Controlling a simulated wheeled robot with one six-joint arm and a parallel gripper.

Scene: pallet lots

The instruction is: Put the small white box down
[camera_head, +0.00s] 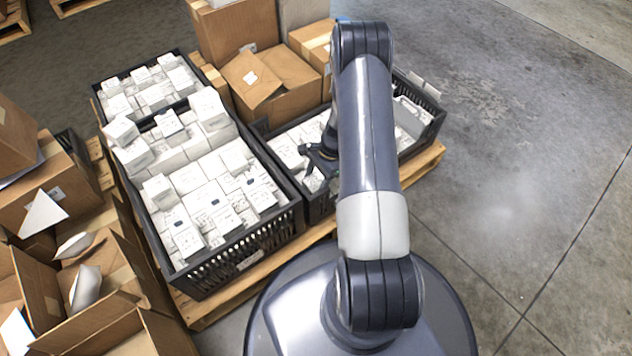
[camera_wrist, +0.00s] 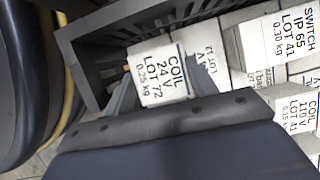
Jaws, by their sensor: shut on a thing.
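The small white box (camera_wrist: 160,73) shows in the wrist view with the print "COIL 24 V LOT 72 0.25 kg". My gripper (camera_wrist: 172,92) is shut on it, and the dark gripper body hides its lower part. In the head view my gripper (camera_head: 317,163) is over the near left part of the right-hand black crate (camera_head: 321,207), with a white box between its fingers. The box is close to the crate's slotted wall in the wrist view. I cannot tell whether it touches the boxes or floor below.
Other white boxes (camera_wrist: 285,38) lie beside the held one in the crate. A fuller black crate (camera_head: 236,252) stands to the left on the wooden pallet (camera_head: 200,312). Brown cartons (camera_head: 270,75) stand behind. Open cartons (camera_head: 110,318) are at left. The concrete floor at right is clear.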

